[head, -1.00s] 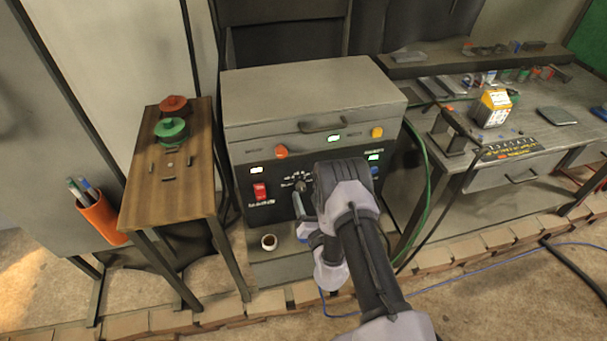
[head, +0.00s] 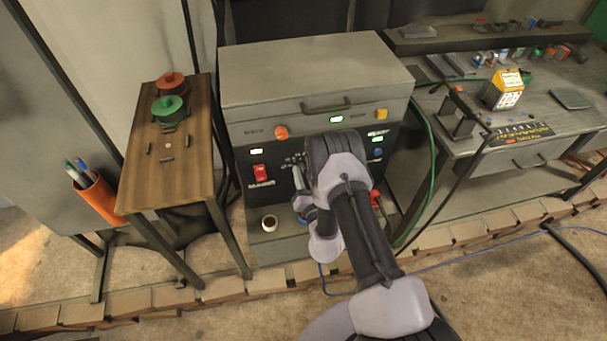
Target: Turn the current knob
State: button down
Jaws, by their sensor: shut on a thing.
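The grey welding machine (head: 315,75) stands in the middle of the head view, with a black control panel on its front. Dial marks (head: 290,160) show at the panel's centre. The knob there is hidden behind my gripper and arm. My gripper (head: 298,178) reaches the panel at these marks, just right of the red switch (head: 260,173). It is shut on what appears to be the current knob. The fingertips are small and partly covered, so the exact grip cannot be made out.
An orange knob (head: 281,132), a yellow knob (head: 382,114) and a blue knob (head: 377,153) sit around the panel. A wooden stand (head: 190,195) is left, a cluttered workbench (head: 465,145) right. A green cable hangs between.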

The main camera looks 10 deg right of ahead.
jog(key=n, duration=0.4)
jog(key=shift+w+r+n, duration=0.1)
jog(key=shift+n, duration=2.1)
jog(key=shift+r, duration=0.1)
jog(key=c, duration=1.1)
grip_release()
jog(key=shift+o, duration=0.2)
jog(key=shift+d+f, duration=0.1)
jog(key=shift+f, duration=0.1)
